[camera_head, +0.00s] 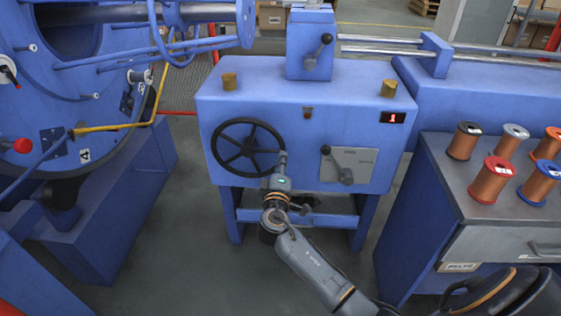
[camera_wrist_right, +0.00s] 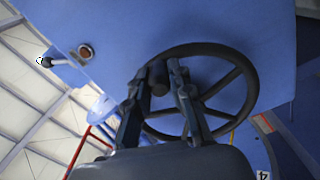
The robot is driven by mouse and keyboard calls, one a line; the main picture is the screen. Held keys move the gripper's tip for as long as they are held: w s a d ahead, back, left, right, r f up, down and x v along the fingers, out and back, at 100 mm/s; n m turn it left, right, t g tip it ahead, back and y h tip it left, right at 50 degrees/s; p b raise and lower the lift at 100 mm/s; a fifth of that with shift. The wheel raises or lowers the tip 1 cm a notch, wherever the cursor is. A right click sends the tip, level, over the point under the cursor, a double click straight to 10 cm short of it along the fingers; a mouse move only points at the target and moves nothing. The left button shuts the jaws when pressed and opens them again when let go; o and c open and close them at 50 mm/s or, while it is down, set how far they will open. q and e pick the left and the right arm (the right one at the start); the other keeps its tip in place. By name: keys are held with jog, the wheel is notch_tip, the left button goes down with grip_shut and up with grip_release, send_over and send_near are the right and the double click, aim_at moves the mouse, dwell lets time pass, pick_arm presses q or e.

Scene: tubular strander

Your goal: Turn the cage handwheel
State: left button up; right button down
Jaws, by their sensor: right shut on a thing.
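The cage handwheel (camera_head: 247,124) is a dark, spoked wheel on the front of a blue machine housing. My right gripper (camera_head: 283,158) is at the right side of its rim in the head view. In the right wrist view the handwheel (camera_wrist_right: 240,80) fills the middle, and the two fingers of my right gripper (camera_wrist_right: 159,76) stand either side of a dark part at its rim. The gripper is shut on the handwheel there; whether on the rim or a grip knob is hard to tell. My left gripper is not in view.
A grey plate with a lever (camera_head: 346,174) is right of the wheel. A red display (camera_head: 393,117) reads 1. A grey-topped cabinet (camera_head: 455,180) with several wire spools stands at right. A large blue rotating machine (camera_head: 60,110) is at left. Floor is clear between.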

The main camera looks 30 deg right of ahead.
jog(key=shift+d+r, duration=0.15)
jog(key=shift+r, duration=0.6)
jog(key=shift+w+r+n+p, duration=0.1)
jog(key=shift+r+n+p, duration=0.3)
jog(key=shift+n+p, duration=0.35)
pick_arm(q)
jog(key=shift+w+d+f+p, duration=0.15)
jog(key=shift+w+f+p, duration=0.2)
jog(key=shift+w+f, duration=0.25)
pick_arm(e)
jog(key=shift+r+n, duration=0.2)
jog(key=shift+n, duration=0.05)
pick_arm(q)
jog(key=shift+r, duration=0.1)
pick_arm(e)
jog(key=shift+a, duration=0.2)
jog(key=c, duration=1.2)
grip_release()
jog(key=shift+f, duration=0.1)
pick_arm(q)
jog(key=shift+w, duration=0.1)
pick_arm(e)
jog(key=shift+f, duration=0.1)
